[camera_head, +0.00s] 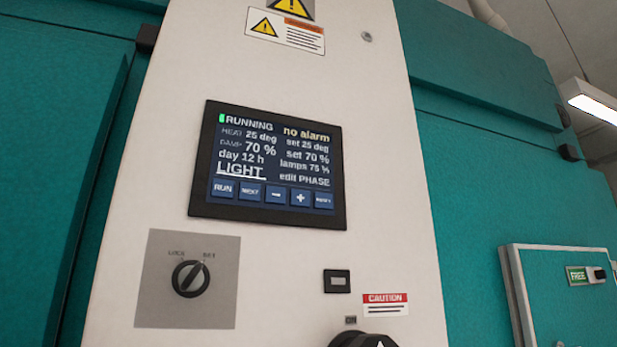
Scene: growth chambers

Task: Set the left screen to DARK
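One screen (268,166) shows, dark in a black frame on a white panel (385,180). It reads RUNNING with a green mark, "no alarm", 25 deg, 70 %, day 12 h and "edit PHASE". The word LIGHT (240,171) is large and underlined. A row of blue buttons runs along its bottom: RUN (223,188), a second with blurred text (249,191), minus (276,195), plus (300,198) and a blurred last one (323,200). Below left, a black knob (190,278) is marked LOCK and SET; its pointer leans toward SET. Neither gripper is in view.
A small black-framed window (337,281) and a CAUTION label (385,304) sit below the screen. A black rotary switch (364,340) is cut off at the bottom edge. A teal door (565,295) with a green FREE sign is at right. Nothing blocks the panel.

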